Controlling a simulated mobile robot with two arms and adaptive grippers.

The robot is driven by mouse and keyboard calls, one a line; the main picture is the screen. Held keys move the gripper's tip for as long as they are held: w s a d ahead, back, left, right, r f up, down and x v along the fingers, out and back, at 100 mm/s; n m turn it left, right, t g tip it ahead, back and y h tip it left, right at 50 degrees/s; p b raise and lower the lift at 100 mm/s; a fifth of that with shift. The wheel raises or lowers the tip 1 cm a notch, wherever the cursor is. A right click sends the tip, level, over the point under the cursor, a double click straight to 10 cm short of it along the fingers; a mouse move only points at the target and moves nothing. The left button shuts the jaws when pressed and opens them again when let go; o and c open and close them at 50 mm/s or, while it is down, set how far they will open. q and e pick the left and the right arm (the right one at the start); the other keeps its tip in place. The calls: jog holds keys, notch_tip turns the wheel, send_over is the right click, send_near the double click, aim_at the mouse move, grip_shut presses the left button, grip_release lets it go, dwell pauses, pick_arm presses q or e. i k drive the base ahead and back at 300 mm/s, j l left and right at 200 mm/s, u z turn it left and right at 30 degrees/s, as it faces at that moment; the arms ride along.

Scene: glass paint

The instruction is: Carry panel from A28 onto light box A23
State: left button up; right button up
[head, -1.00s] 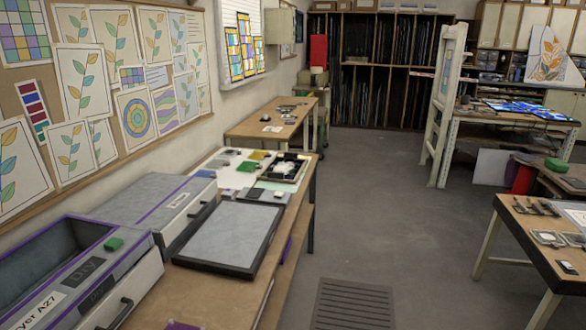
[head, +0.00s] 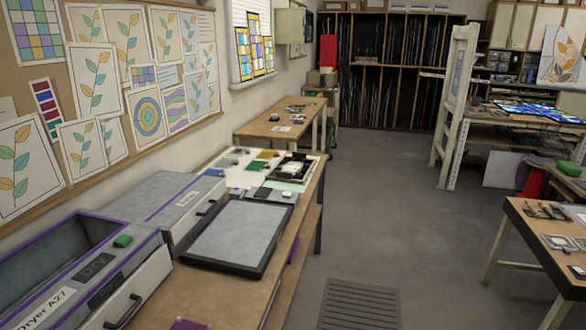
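No label A28 or A23 can be read, and I cannot tell which thing is the task's panel. A flat black-framed slab with a plain grey face (head: 236,234) lies on the left bench; it may be a light box. A closed grey case with purple trim (head: 165,202) stands left of it, its label too small to read. Neither gripper is in view.
Glass pieces and a black tray (head: 294,168) lie farther along the left bench. A second wooden table (head: 270,130) stands behind. Worktables stand at the right, one with small frames (head: 559,242). The grey floor (head: 400,200) between is open, with a floor grate (head: 360,305).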

aim_at(242, 228)
jog(key=i+l+z, duration=0.4)
jog(key=i+z, duration=0.15)
jog(key=i, duration=0.15)
jog(key=i+l+z, duration=0.1)
jog(key=i+z, duration=0.35)
jog(key=i, duration=1.4)
jog(key=i+l+u, duration=0.1)
jog(key=i+u, duration=0.35)
jog(key=i+l+u, duration=0.25)
jog(key=i+u, duration=0.2)
jog(key=i+l+u, duration=0.45)
jog(key=j, duration=0.05)
